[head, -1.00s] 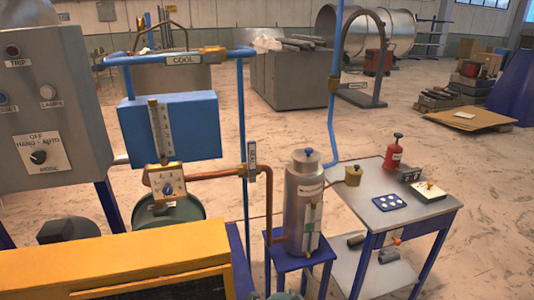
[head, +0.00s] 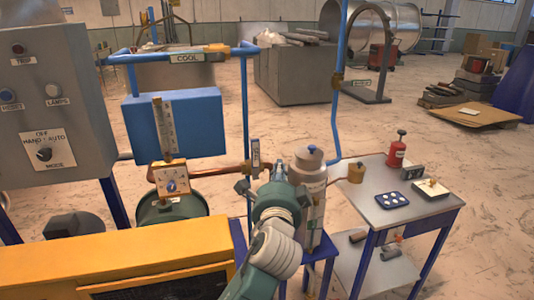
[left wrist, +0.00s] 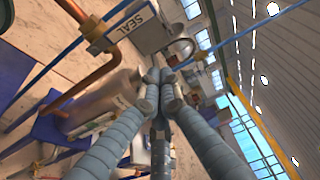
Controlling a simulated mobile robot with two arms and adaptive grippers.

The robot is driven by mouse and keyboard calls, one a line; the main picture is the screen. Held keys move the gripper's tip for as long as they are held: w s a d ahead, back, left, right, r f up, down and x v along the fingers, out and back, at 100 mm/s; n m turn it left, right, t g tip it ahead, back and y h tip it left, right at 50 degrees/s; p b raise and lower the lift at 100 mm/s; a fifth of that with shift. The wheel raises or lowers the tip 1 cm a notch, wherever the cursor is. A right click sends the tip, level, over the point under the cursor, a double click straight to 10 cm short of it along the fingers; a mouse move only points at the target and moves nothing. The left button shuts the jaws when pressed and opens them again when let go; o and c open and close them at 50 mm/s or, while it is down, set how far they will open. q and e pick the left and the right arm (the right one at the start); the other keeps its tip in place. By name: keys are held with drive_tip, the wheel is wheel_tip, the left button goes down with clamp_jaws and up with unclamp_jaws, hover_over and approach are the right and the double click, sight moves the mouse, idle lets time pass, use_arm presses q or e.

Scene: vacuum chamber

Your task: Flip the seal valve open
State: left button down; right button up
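The seal valve (head: 254,154) sits on the copper pipe, left of the grey canister, as a small upright body with a label plate. In the left wrist view its white plate (left wrist: 127,25) reads SEAL, beside brass fittings and the copper pipe. My left gripper (head: 262,185) is just below and to the right of the valve in the head view, with its fingertips partly hidden. In the left wrist view its ribbed fingers (left wrist: 160,80) come together at the tips with nothing seen between them. They look apart from the valve. My right gripper is not in view.
The grey canister (head: 310,185) stands on a blue stand close beside my left gripper. A gauge box (head: 171,181) is on the pipe to the left. A yellow cabinet (head: 120,255) fills the lower left. A metal table (head: 375,205) with small items stands right.

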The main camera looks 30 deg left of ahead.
sight(255, 160)
use_arm(q)
drive_tip(key=p+x, duration=0.3)
drive_tip(key=x, duration=0.7)
drive_tip(key=s+a+p, duration=0.2)
drive_tip(key=s, duration=0.1)
drive_tip(key=shift+s+a, duration=0.1)
drive_tip(key=shift+a, duration=0.2)
drive_tip(key=shift+f, duration=0.1)
